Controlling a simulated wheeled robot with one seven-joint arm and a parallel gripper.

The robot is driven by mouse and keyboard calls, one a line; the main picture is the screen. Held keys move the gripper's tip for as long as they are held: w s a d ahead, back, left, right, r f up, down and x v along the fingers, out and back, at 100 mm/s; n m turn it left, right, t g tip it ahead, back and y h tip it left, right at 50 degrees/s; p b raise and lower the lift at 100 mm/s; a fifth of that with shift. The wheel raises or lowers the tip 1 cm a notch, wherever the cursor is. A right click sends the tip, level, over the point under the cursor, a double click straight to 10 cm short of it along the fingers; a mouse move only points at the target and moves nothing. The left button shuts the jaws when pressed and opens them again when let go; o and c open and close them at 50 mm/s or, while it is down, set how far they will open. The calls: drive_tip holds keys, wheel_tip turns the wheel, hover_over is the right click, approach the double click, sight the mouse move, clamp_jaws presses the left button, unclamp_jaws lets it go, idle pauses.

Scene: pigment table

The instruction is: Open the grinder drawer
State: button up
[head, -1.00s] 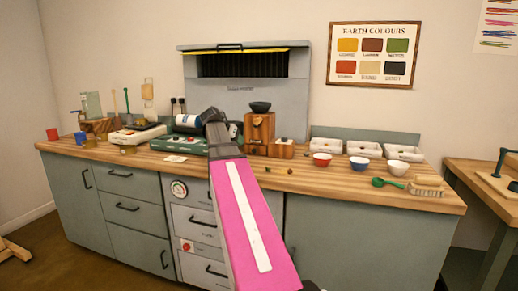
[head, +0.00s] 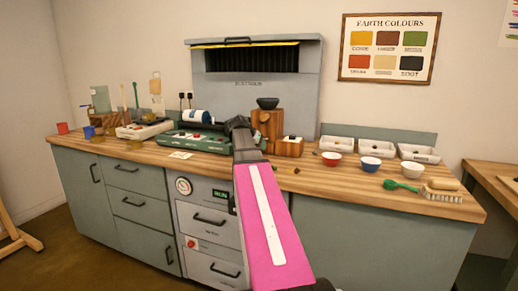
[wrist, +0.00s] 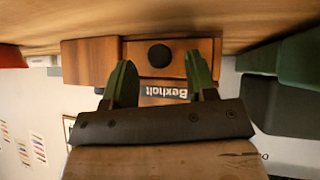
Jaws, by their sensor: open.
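The wooden grinder (head: 267,121) with a black bowl on top (head: 268,103) stands on the counter, partly hidden by my arm in the head view. In the wrist view, which is upside down, its drawer front (wrist: 207,58) carries a round black knob (wrist: 159,55). The drawer looks shut. I cannot tell how far the fingertips are from the drawer. My gripper (head: 240,124) is just left of the grinder in the head view.
White trays (head: 380,147) and three small bowls are on the right. The counter (head: 330,181) is mostly clear in front.

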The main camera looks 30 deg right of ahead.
drive_tip(key=shift+x, duration=0.75)
clamp_jaws()
drive_tip(key=shift+s+a, duration=0.35)
drive_tip(key=s+a, duration=0.2)
drive_tip(key=a, duration=0.1)
drive_tip(key=s+a, duration=0.3)
drive_tip(key=shift+s+a, duration=0.1)
drive_tip(key=shift+s, duration=0.2)
unclamp_jaws()
